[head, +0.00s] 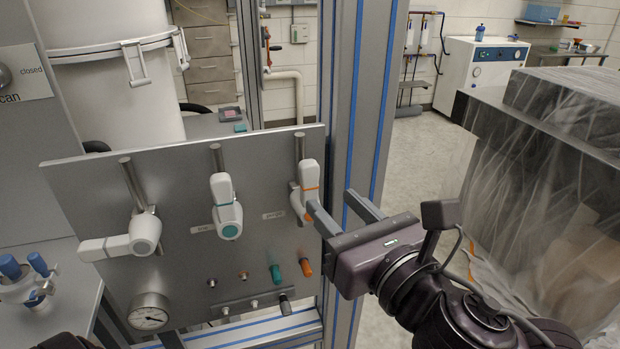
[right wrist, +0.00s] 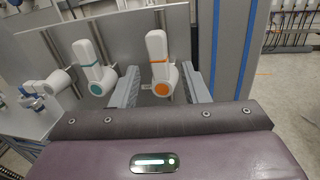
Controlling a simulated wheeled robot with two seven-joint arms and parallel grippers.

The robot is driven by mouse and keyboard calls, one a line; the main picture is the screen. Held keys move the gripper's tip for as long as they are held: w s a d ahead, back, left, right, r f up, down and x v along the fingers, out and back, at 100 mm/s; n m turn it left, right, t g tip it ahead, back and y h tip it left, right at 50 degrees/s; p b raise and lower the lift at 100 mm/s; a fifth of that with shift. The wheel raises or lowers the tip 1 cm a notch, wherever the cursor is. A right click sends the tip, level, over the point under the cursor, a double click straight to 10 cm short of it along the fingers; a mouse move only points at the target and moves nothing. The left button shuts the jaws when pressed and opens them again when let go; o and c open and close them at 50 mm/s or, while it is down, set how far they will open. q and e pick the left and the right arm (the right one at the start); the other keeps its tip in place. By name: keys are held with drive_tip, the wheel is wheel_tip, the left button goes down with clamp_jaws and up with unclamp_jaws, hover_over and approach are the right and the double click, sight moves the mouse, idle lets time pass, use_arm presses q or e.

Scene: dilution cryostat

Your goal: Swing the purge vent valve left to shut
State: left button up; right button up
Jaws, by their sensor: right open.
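Three white lever valves are on a grey upright panel (head: 185,265); their labels are too small to read. The right valve (head: 309,183), with an orange band and orange hub, has its lever pointing up; it also shows in the right wrist view (right wrist: 157,47). My right gripper (head: 332,199) is open at this valve. In the right wrist view its fingers (right wrist: 161,70) stand on either side of the orange hub; contact is unclear. The middle teal-banded valve (head: 223,190) also points up. Only a dark part of my left arm shows, bottom left.
A blue-striped metal post (head: 363,110) stands just right of the panel, close to my right gripper. A pressure gauge (head: 149,312) and small teal and orange knobs (head: 305,267) sit low on the panel. A plastic-wrapped crate (head: 540,190) stands at the right.

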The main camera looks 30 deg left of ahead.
sight(313, 185)
drive_tip(key=shift+w+a+n, duration=0.2)
drive_tip(key=shift+a+n, duration=0.2)
drive_tip(key=shift+a, duration=0.15)
drive_tip(key=p+x, duration=0.2)
drive_tip(key=x, duration=0.4)
drive_tip(key=shift+w+a, duration=0.15)
drive_tip(key=shift+a, duration=0.2)
clamp_jaws()
